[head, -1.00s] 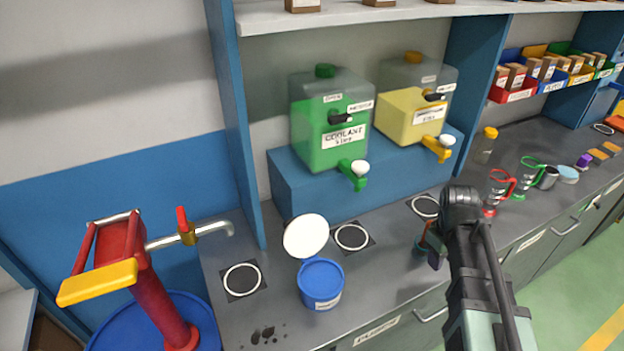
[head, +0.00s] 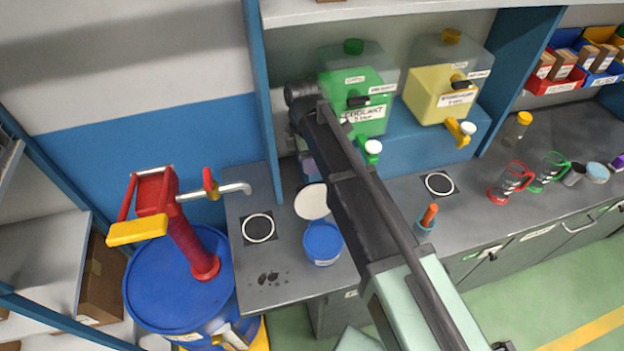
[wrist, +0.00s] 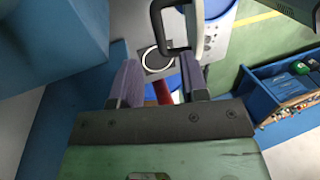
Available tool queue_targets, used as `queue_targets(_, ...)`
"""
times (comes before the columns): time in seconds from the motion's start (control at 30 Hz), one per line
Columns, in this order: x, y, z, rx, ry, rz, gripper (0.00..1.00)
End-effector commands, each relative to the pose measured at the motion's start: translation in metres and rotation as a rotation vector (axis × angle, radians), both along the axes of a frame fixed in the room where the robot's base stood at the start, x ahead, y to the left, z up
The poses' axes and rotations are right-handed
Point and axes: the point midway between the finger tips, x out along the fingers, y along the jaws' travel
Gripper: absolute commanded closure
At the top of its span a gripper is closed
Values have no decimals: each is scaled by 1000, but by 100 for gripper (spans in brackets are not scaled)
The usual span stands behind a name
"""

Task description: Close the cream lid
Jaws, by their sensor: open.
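The cream lid (head: 312,201) stands open, tilted back from the rear rim of the small blue tub (head: 322,243) on the grey counter. My arm covers the right side of both in the head view. My gripper (head: 308,168) is just behind and above the lid, in front of the blue shelf step, partly hidden by my arm. In the wrist view my gripper (wrist: 160,85) shows two purple-grey fingers apart, with nothing clearly held between them. A pale upright strip beyond the fingers may be the lid; I cannot tell.
Coolant (head: 362,104) and yellow (head: 440,92) dispensers stand on the blue step (head: 425,150). A red pump (head: 185,225) on a blue drum (head: 165,285) stands left. An orange-handled tool (head: 428,217) stands right of my arm. Ring mats (head: 258,228) mark the counter.

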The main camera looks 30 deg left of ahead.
Motion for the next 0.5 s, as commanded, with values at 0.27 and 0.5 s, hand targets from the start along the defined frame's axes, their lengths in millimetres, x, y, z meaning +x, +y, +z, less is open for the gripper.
queue_targets(0.27, -9, -11, -58, 0, 0, -1, 59)
queue_targets(0.5, -10, -11, -56, 0, -1, -2, 59)
